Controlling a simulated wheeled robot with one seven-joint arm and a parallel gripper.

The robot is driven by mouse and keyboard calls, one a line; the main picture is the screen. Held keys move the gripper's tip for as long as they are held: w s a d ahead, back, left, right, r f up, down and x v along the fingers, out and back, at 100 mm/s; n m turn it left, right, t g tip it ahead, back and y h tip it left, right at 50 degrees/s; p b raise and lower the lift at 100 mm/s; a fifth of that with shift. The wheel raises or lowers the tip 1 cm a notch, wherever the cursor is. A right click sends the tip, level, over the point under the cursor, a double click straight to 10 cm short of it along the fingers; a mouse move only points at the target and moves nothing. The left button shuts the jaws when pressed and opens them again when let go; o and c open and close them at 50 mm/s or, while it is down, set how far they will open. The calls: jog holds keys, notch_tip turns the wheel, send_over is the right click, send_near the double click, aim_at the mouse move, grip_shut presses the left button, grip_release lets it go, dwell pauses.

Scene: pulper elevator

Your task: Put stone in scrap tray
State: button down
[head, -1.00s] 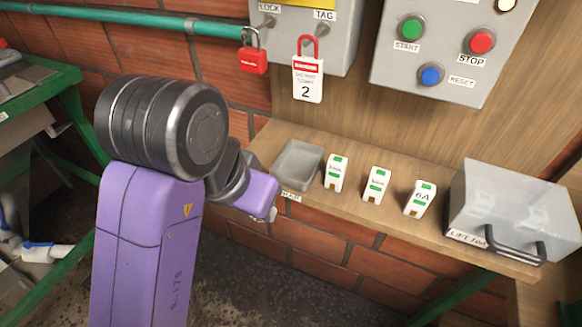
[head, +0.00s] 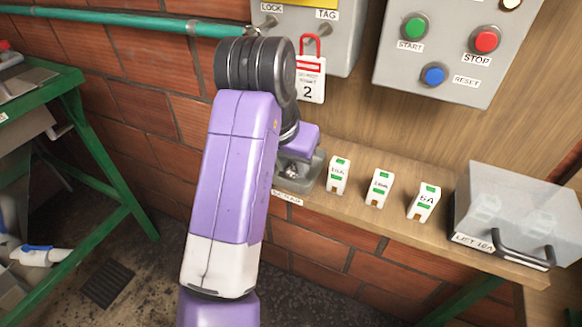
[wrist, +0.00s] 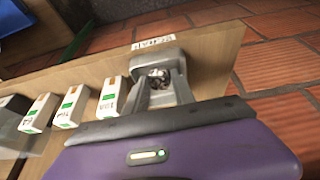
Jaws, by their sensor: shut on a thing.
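The scrap tray (head: 313,180) is a small grey open tray on the wooden shelf, with a label on the shelf edge in front of it. My gripper (head: 292,172) is at the tray, pointing down, and my arm covers part of it. In the wrist view the two fingers of my gripper (wrist: 160,80) reach down over the scrap tray (wrist: 168,55). They are shut on a small grey-brown lump, the stone (wrist: 159,75), mostly hidden between them. I cannot tell whether the stone touches the tray floor.
Several white-and-green fuse blocks (head: 339,175) stand in a row right of the tray. A clear-lidded box (head: 510,215) stands at the shelf's right end. A control panel (head: 445,45) and a hanging red-and-white tag (head: 311,85) are above. A green-framed table (head: 75,90) is at left.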

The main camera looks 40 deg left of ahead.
jog(key=shift+f, duration=0.8)
jog(key=shift+f, duration=0.2)
jog(key=c, duration=1.3)
grip_release()
jog(key=shift+r, duration=0.15)
jog(key=shift+s+r, duration=0.1)
jog(key=shift+r, duration=0.25)
jog(key=p+v, duration=0.1)
jog(key=v, duration=1)
jog(key=shift+s+r, duration=0.15)
